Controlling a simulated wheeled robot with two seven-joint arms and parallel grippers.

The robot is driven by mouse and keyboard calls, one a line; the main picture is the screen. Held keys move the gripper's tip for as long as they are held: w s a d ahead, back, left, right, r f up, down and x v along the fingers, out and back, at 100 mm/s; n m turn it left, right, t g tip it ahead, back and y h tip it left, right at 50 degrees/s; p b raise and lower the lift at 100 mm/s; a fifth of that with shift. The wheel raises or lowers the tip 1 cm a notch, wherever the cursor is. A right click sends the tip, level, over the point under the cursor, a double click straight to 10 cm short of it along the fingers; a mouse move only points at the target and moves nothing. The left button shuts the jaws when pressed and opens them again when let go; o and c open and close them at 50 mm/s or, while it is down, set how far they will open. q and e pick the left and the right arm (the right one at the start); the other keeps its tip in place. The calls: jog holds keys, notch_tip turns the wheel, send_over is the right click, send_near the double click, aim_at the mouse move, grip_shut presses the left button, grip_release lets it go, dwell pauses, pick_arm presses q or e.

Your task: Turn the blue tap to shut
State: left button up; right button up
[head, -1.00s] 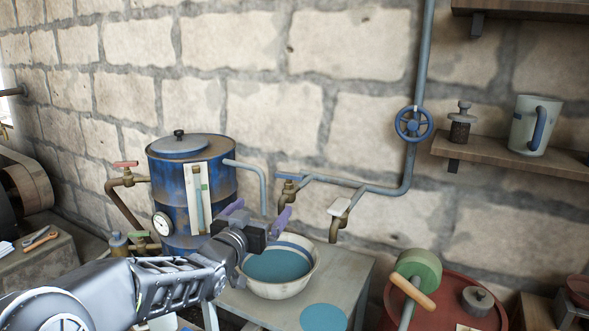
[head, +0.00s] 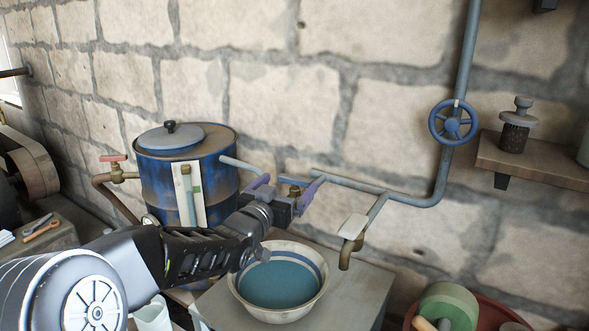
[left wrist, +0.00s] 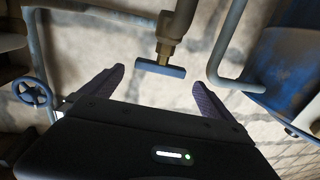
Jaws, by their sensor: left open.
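The blue tap has a brass body and a flat blue bar handle (head: 291,181). It sits on the wall pipe right of the blue drum, above the basin, and is partly hidden behind my left gripper in the head view. My left gripper (head: 285,188) is open, with its purple fingers spread in front of the tap. In the left wrist view the tap's blue handle (left wrist: 160,68) lies crosswise between and just beyond the open fingertips (left wrist: 158,77), apparently not touching them. The tap's spout is not clear. My right gripper is not in view.
A basin (head: 243,298) of blue-green liquid stands on a table below. A second tap with a pale handle (head: 353,226) is close on the right. The blue drum (head: 219,164) and its pipe are close on the left. A blue valve wheel (head: 453,122) is farther right.

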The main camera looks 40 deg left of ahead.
pick_arm(q)
jog(key=shift+p+x, duration=0.45)
jog(key=shift+x, duration=3.5)
jog(key=c, duration=1.4)
